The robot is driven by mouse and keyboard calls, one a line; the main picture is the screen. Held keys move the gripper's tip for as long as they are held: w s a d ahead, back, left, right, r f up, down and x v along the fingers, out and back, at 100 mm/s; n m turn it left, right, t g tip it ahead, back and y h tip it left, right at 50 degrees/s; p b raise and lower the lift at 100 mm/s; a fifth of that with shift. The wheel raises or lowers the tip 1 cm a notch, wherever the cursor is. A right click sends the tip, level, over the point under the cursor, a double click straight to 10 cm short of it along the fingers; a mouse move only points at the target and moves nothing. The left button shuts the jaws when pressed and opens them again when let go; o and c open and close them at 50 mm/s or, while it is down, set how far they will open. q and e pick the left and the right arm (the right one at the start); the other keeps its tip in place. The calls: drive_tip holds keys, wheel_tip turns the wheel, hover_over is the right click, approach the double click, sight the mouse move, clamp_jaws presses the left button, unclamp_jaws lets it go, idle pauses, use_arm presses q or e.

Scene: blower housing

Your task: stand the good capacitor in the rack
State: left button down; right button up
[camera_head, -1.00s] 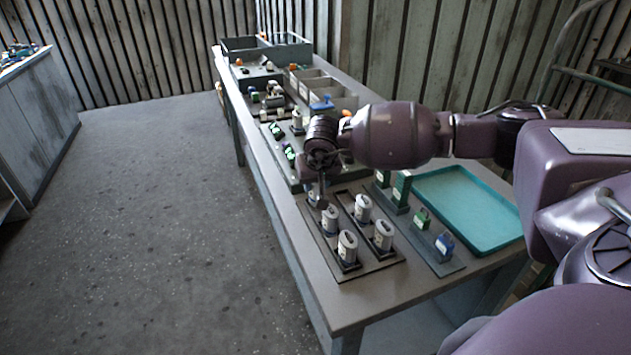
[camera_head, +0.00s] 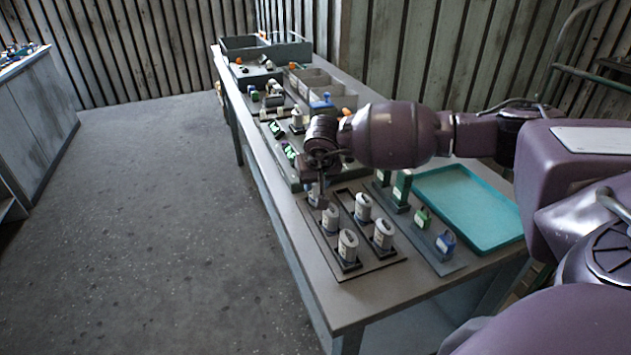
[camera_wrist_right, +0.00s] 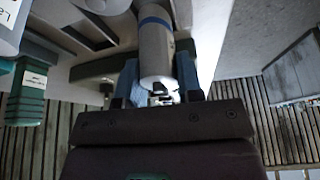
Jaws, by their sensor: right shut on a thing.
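My right gripper (camera_head: 319,178) is shut on a capacitor. In the right wrist view this capacitor (camera_wrist_right: 155,45) is a pale grey cylinder with a blue band, between the two blue-grey fingers (camera_wrist_right: 157,88). In the head view the gripper is over the far left corner of the dark rack (camera_head: 372,266). The held capacitor (camera_head: 316,196) shows just below the fingers; I cannot tell whether its base touches the rack. Several other pale capacitors (camera_head: 348,244) stand upright in the rack. My left gripper is not in view.
A grey strip with green and blue parts (camera_head: 445,242) lies right of the rack. A teal tray (camera_head: 468,205) is empty behind it. Farther along the table are a board with small parts (camera_head: 290,153), divided bins (camera_head: 325,88) and a grey box (camera_head: 265,48). The near table end is clear.

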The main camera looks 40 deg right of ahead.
drive_tip(key=shift+f, duration=0.3)
drive_tip(key=shift+f+b, duration=0.45)
drive_tip(key=shift+f, duration=0.05)
drive_tip(key=o, duration=0.8)
drive_tip(key=shift+o, duration=0.3)
